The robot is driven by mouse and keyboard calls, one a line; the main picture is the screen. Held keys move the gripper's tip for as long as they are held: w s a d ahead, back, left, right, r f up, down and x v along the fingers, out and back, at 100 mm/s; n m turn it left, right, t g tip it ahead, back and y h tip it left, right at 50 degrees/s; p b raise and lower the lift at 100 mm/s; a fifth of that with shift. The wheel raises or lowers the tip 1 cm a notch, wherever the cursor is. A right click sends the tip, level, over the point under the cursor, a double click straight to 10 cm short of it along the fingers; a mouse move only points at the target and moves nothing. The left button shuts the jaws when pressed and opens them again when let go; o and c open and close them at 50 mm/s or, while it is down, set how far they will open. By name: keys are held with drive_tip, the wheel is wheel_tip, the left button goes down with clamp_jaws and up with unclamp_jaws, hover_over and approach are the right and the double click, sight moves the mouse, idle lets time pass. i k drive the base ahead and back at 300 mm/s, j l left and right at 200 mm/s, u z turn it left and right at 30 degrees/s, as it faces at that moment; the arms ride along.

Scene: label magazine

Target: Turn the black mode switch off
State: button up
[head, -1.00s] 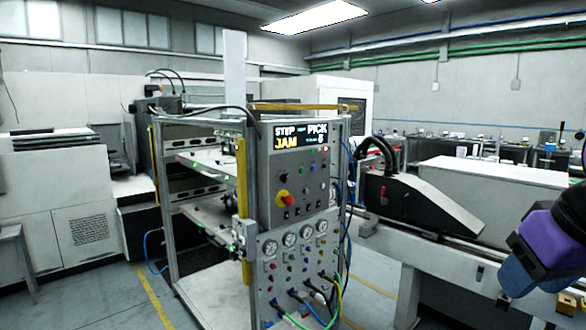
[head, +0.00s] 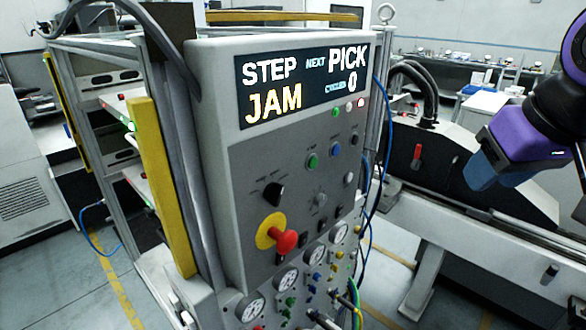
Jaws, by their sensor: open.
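The black mode switch (head: 272,193) is a rotary knob on the left part of the grey control panel (head: 222,140), above the red mushroom button with a yellow collar. The knob points obliquely; its small position labels are too blurred to read. My gripper is not visible. Only purple, blue and black links of my arm show at the right edge, well apart from the panel. The panel's display (head: 303,85) reads STEP, NEXT PICK, JAM and a cycle count of 0.
The red emergency-type button (head: 285,242) sticks out just below the switch. Green, blue and white buttons are to its right, and gauges (head: 287,278) with hoses are below. A yellow post (head: 163,185) stands at the panel's left. Open floor lies at the left front.

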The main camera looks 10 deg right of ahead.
sight(273, 192)
drive_tip(key=i+u, duration=0.25)
drive_tip(key=u, duration=0.3)
drive_tip(key=k+j, duration=0.1)
drive_tip(key=j, duration=0.35)
drive_tip(key=k+j, duration=0.1)
drive_tip(key=j, duration=0.35)
drive_tip(key=k+j, duration=0.1)
drive_tip(key=j, duration=0.3)
drive_tip(key=k+j, duration=0.15)
drive_tip(key=j, duration=0.3)
drive_tip(key=k+j, duration=0.1)
drive_tip(key=j, duration=0.35)
